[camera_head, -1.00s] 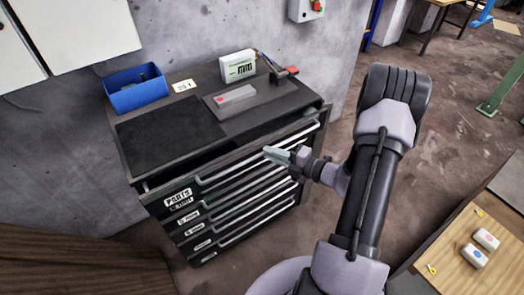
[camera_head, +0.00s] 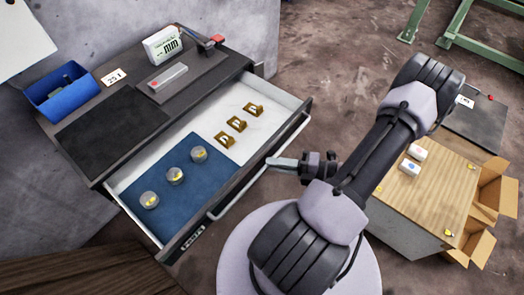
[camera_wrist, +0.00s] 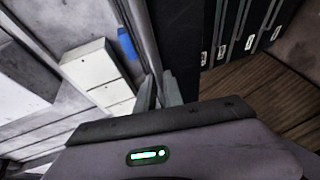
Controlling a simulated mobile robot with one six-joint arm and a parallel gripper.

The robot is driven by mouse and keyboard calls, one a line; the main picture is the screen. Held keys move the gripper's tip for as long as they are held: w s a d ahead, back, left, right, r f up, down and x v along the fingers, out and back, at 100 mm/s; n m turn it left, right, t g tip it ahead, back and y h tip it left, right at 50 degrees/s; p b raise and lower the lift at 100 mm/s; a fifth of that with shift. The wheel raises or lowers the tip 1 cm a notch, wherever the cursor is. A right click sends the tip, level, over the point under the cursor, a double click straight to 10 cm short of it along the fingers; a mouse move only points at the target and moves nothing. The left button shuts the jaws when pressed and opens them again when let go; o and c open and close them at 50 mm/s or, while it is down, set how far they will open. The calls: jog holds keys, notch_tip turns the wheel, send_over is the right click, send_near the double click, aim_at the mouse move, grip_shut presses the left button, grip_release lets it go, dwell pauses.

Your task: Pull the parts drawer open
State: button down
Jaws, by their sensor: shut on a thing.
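The parts drawer (camera_head: 275,97) stands far out from the dark cabinet (camera_head: 222,66). Its long bar handle (camera_head: 235,196) runs along its front. My gripper (camera_head: 272,162) is shut on the handle, near the middle of the bar. The wrist view shows the bar (camera_wrist: 141,35) running down between my gripper's fingers (camera_wrist: 158,92). Inside the drawer, three round clear-lidded pots (camera_head: 175,175) sit on a blue mat (camera_head: 200,185). Three brass-coloured brackets (camera_head: 237,124) lie on the white part.
A blue bin (camera_head: 62,95), a white box meter (camera_head: 162,45) and a small grey block (camera_head: 168,77) stand on the cabinet top.

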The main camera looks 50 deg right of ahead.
jog(key=shift+s, duration=1.15)
jog(key=c, duration=1.5)
grip_release()
jog(key=shift+d, duration=0.1)
jog(key=p+v, duration=0.3)
jog(key=v, duration=1.4)
jog(key=shift+s+r, duration=0.2)
jog(key=shift+w, duration=0.1)
